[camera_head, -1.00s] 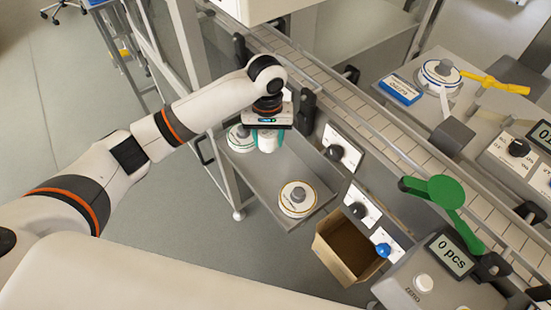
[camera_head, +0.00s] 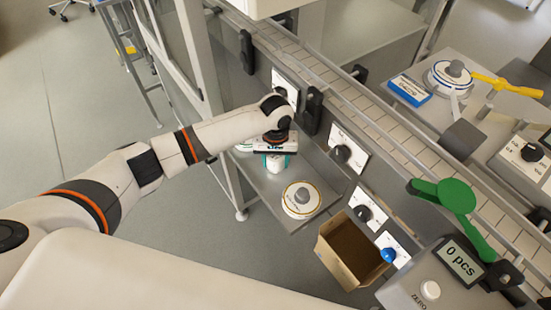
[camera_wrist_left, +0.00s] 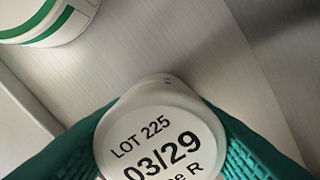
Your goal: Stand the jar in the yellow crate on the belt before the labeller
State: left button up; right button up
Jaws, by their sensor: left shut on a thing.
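My left gripper (camera_head: 275,158) points down over the grey side shelf, its teal fingers shut on a small white jar (camera_head: 275,168). In the left wrist view the jar's white lid (camera_wrist_left: 160,143) reads "LOT 225 03/29" and sits between the two teal fingers. Whether the jar touches the shelf is hard to tell. The light tiled belt (camera_head: 385,138) runs diagonally behind the front panel, to the right of the gripper. I cannot make out a yellow crate or identify the labeller. My right gripper is not in view.
The grey shelf (camera_head: 265,190) also holds a white round item with a dark knob (camera_head: 301,198) and a green-ringed white one (camera_wrist_left: 45,20) near the jar. An open cardboard box (camera_head: 350,250), knob panels and a green paddle (camera_head: 445,195) are to the right.

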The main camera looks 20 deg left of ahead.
pick_arm(q)
jog(key=o, duration=1)
jog(key=shift+f, duration=0.1)
